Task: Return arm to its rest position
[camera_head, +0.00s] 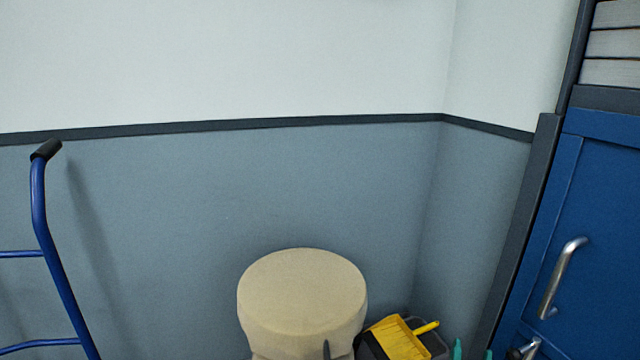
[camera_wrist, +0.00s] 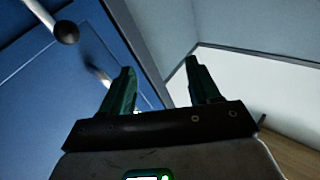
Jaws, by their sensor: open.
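My gripper (camera_wrist: 160,85) shows in the wrist view with two dark green fingers spread apart and nothing between them. In the head view, two small teal tips of my gripper (camera_head: 473,351) show at the bottom edge, left of the blue cabinet. The rest of my gripper and most of my arm are out of the head view. In the wrist view the fingers stand in front of a blue cabinet door (camera_wrist: 40,85) on the left and a pale wall (camera_wrist: 240,75) on the right.
The blue cabinet (camera_head: 607,210) with a silver handle (camera_head: 563,277) stands at right in the head view. A blue tubular frame with a black grip (camera_head: 46,150) stands at left, by the grey wall (camera_head: 200,220).

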